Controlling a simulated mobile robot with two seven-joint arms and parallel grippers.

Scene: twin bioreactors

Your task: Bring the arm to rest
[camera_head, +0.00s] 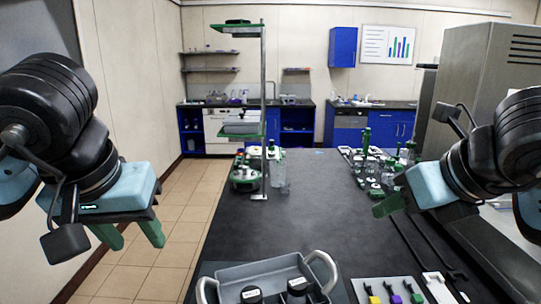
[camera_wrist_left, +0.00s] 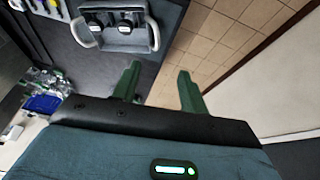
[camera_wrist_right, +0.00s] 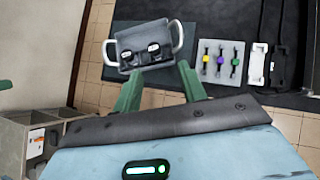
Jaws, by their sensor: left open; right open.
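My left gripper (camera_head: 130,236) hangs at the left of the head view, over the tiled floor beside the bench. Its two green fingers are apart with nothing between them, as the left wrist view (camera_wrist_left: 158,85) also shows. My right gripper (camera_head: 384,204) is at the right of the head view, above the bench's right side. In the right wrist view (camera_wrist_right: 160,88) its green fingers are spread and empty. Neither gripper touches anything that I can see.
A grey tray (camera_head: 240,278) with two handles and dark-capped items stands at the bench's near edge. Beside it are a pale rack (camera_head: 388,284) with coloured clips, and white-and-black tools (camera_head: 438,286). Glassware (camera_head: 372,165) and a green-and-metal stand (camera_head: 263,100) are farther back. The bench middle (camera_head: 300,220) is clear.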

